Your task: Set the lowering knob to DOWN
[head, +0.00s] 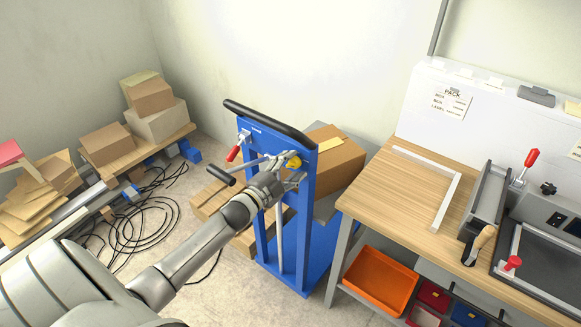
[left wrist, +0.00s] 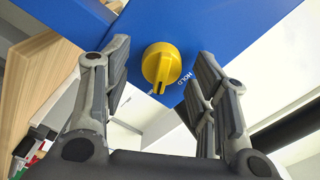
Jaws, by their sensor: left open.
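The yellow lowering knob (head: 294,162) sits on the blue frame of the lift (head: 302,230), below its black handle bar. In the left wrist view the knob (left wrist: 161,64) is round, with a pointer at its lower edge. White lettering reading HOLD is at its lower right; I see no DOWN label. My left gripper (head: 287,174) is at the lift's upper crossbar. In the left wrist view its open fingers (left wrist: 163,52) stand on either side of the knob, with visible gaps. My right gripper is not in view.
A red-handled lever (head: 234,153) and a black grip (head: 220,176) stick out left of my gripper. A wooden workbench (head: 385,185) with an orange bin (head: 380,280) stands right. Cartons (head: 152,96) and black cables (head: 150,220) are at the left.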

